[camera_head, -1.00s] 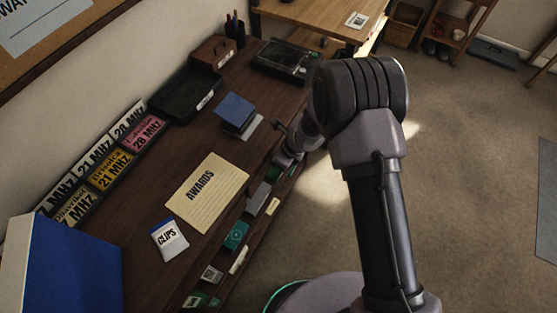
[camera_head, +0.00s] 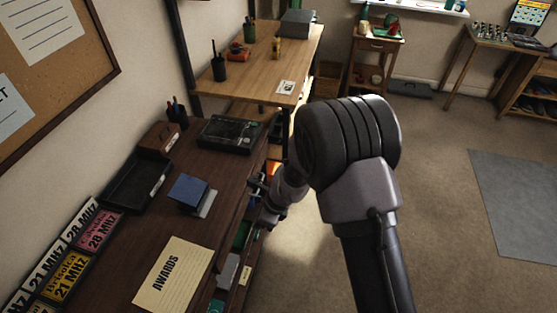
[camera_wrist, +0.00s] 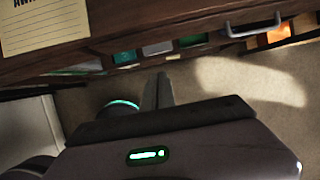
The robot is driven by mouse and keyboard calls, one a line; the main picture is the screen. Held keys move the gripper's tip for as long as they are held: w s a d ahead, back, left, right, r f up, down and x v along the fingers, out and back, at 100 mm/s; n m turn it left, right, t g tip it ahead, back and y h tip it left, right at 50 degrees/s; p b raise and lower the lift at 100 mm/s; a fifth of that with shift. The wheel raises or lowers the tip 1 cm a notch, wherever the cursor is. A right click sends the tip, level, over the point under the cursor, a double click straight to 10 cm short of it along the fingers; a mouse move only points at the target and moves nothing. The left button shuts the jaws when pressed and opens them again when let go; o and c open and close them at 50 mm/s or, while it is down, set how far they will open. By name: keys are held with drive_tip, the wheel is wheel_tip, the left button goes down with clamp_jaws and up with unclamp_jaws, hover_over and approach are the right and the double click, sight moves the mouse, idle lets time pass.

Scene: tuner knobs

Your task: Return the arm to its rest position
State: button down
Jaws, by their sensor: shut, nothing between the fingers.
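My arm (camera_head: 352,150) rises at the right of the head view and bends down toward the dark wooden desk's front edge. My gripper (camera_head: 256,185) is beside that edge, small and partly hidden by dark parts. In the wrist view my gripper's fingers (camera_wrist: 158,90) are together, with nothing between them, pointing toward the desk front with carpet below. The desk (camera_head: 222,180) holds an AWARDS paper (camera_head: 172,275), which shows partly in the wrist view (camera_wrist: 45,22).
A blue box-like object (camera_head: 188,190), a black tray (camera_head: 136,182) and a dark radio-like device (camera_head: 230,134) stand on the desk. A light wooden table (camera_head: 255,75) is beyond. A drawer handle (camera_wrist: 250,28) juts from the desk front. Carpet (camera_head: 440,220) at right is open.

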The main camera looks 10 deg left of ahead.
drive_tip(key=s+d+r+n+t+b, duration=0.1)
drive_tip(key=d+r+n, duration=0.4)
drive_tip(key=r, duration=0.6)
drive_tip(key=s+d+r+n+t+b, duration=0.1)
drive_tip(key=d+r+n+t+b, duration=0.1)
drive_tip(key=d+r, duration=0.75)
drive_tip(key=s+d+r+n+t+h+b, duration=0.1)
drive_tip(key=s+d+r+n, duration=0.2)
drive_tip(key=s, duration=0.4)
drive_tip(key=s+d+r+n+t+h+b, duration=0.1)
drive_tip(key=s+d+r+n, duration=0.3)
drive_tip(key=s+d, duration=0.4)
drive_tip(key=shift+d+r+t, duration=0.15)
drive_tip(key=shift+r+t, duration=0.15)
drive_tip(key=shift+r, duration=0.3)
